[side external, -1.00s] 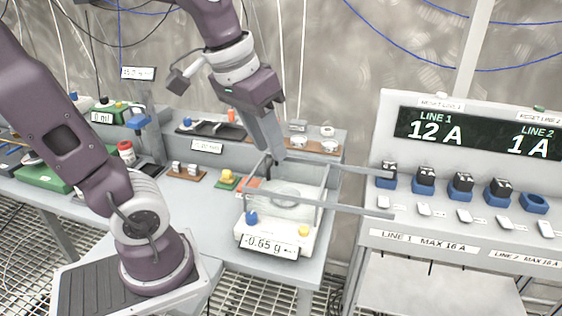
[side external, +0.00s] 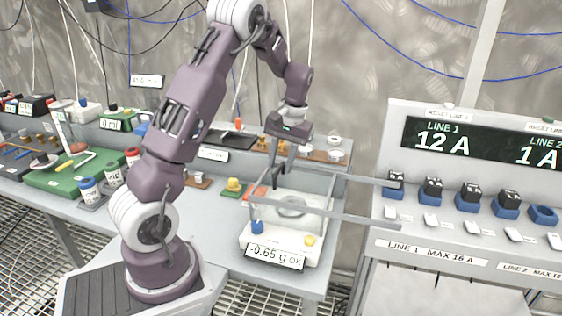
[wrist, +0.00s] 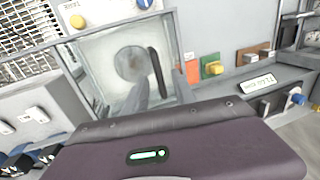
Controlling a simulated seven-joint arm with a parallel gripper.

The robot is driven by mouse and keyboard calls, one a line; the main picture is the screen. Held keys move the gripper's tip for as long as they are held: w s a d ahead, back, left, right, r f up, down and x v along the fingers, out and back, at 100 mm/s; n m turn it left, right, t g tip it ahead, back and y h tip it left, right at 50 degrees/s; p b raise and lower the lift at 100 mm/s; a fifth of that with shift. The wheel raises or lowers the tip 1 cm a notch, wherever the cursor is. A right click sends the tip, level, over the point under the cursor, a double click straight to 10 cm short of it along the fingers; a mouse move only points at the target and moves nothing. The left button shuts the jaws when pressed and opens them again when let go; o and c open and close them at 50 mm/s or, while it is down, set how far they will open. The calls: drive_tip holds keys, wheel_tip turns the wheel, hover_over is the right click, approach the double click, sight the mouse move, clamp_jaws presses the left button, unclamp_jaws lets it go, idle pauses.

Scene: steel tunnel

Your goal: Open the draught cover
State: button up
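The balance (side external: 247,240) stands at the front of the bench and its display shows -0.65 g. Its clear draught cover (side external: 318,192) lies over the round pan, with two grey rails running out to the right.
A line panel (side external: 430,245) with several blue-based switches stands right of the balance, close to the rail ends. A yellow knob on a green block (side external: 235,187) and an orange block (side external: 258,191) sit left of the balance. A raised shelf runs behind.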

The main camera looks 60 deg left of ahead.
clamp_jaws()
idle(1.4)
